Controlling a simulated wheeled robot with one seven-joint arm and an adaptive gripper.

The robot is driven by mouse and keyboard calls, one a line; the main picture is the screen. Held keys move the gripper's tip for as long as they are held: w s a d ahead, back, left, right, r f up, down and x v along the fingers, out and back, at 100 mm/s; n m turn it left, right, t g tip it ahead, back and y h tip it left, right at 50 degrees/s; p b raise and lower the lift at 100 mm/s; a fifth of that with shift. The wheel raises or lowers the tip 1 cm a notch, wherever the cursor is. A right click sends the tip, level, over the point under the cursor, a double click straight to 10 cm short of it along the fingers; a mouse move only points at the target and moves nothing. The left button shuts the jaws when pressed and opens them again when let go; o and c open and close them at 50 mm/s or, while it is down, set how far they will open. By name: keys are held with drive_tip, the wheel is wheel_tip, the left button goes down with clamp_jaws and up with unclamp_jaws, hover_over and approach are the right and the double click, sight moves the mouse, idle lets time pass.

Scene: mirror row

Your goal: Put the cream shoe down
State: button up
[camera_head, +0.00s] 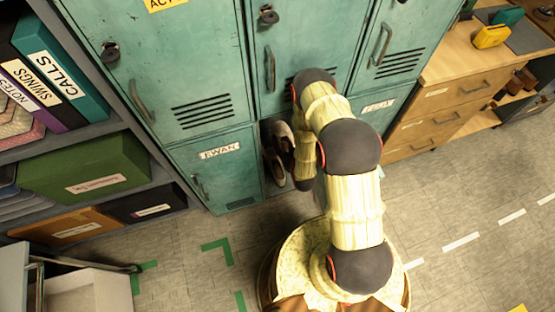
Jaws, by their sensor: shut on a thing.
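I cannot make out a cream shoe in the head view. Dark shoes (276,166) with pale insides show in the narrow open space of the lower locker, just right of the door labelled EWAN. My arm bends over at the top and comes down in front of this opening. Its last visible links cover the right part of the opening. My gripper's fingers do not show, and neither does anything held in them; they are hidden behind or beyond my arm.
Teal lockers (200,80) stand behind my arm, with a closed EWAN door (218,172) at the lower left. A shelf with binders (60,72) and a green box (85,168) is left. A wooden drawer unit (450,105) is right.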

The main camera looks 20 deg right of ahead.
drive_tip(key=shift+n+y, duration=0.3)
drive_tip(key=w+d+f+b, duration=0.2)
drive_tip(key=f, duration=1)
drive_tip(key=w+d+f+b, duration=0.2)
drive_tip(key=w+d+f, duration=0.1)
drive_tip(key=f, duration=0.9)
drive_tip(key=w+d+f+b, duration=0.2)
drive_tip(key=w+f, duration=0.1)
drive_tip(key=f, duration=0.9)
drive_tip(key=shift+w+d+f+b, duration=0.2)
drive_tip(key=shift+d+f+b, duration=0.05)
drive_tip(key=shift+d+b, duration=0.15)
drive_tip(key=shift+r, duration=0.1)
drive_tip(key=o, duration=1.2)
drive_tip(key=shift+c, duration=0.2)
